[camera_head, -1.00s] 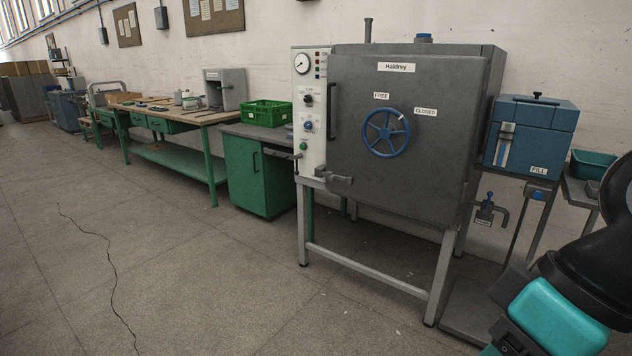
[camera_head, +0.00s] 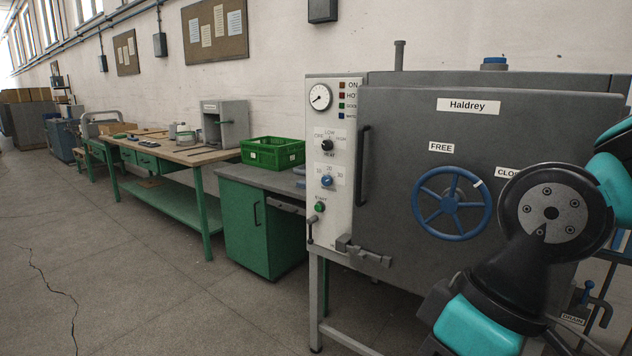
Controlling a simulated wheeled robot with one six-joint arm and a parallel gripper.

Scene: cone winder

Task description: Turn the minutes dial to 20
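The minutes dial (camera_head: 326,181) is a small blue knob on the white control panel (camera_head: 342,100) at the left of the grey Haldrey cabinet. The numbers 10, 20 and 30 stand around it, with 20 at the top. Its pointer is too small to read. Nothing touches the dial. My arm, in black and teal, is at the right and covers part of the cabinet door. My gripper's fingers are not visible.
Above the dial is a black heat knob (camera_head: 327,145); below is a green start button (camera_head: 320,207). A blue handwheel (camera_head: 452,203) and door handle (camera_head: 363,165) stick out to the right. A green crate (camera_head: 272,152) stands left. Floor at left is clear.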

